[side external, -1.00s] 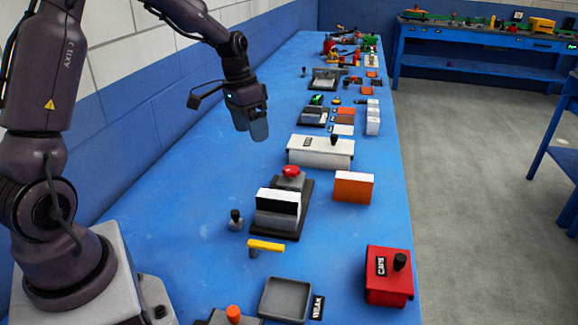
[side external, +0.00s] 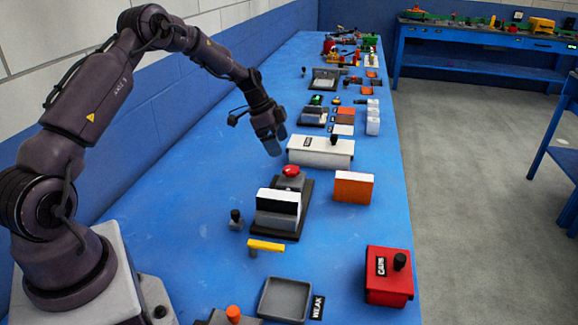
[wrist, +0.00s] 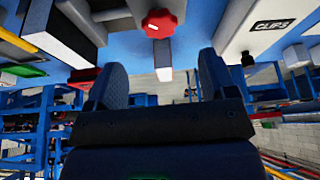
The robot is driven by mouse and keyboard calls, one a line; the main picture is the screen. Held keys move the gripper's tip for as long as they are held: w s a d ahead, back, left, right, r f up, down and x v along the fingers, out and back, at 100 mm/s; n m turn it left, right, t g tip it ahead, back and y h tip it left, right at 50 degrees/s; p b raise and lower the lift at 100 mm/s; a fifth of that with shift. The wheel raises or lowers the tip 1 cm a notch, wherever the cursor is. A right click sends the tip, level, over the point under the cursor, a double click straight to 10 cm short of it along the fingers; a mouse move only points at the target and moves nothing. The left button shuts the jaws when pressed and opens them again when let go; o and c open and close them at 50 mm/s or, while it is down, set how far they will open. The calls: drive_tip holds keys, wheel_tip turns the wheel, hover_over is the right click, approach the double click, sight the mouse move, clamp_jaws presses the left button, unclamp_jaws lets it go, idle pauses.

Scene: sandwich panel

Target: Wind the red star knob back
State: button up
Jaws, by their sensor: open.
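The red star knob (side external: 291,171) sits on a grey block at the back end of a black base (side external: 293,226). A black-and-white panel (side external: 278,208) stands upright on the same base, in front of the knob. My gripper (side external: 273,147) is above the table, a little behind and to the left of the knob, and apart from it. In the wrist view the knob (wrist: 160,23) shows at the top, beyond the two fingers (wrist: 165,85). The fingers are spread with nothing between them.
A white box with a black knob (side external: 320,152) stands close behind and right of the red knob. An orange-and-white block (side external: 353,187) is to its right. A small black-topped post (side external: 236,219) and a yellow handle (side external: 266,245) are nearer. The table's left side is clear.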

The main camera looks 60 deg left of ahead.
sight(290, 169)
drive_tip(key=x, duration=0.8)
drive_tip(key=shift+f, duration=0.1)
drive_tip(key=shift+c, duration=0.2)
drive_tip(key=c, duration=0.9)
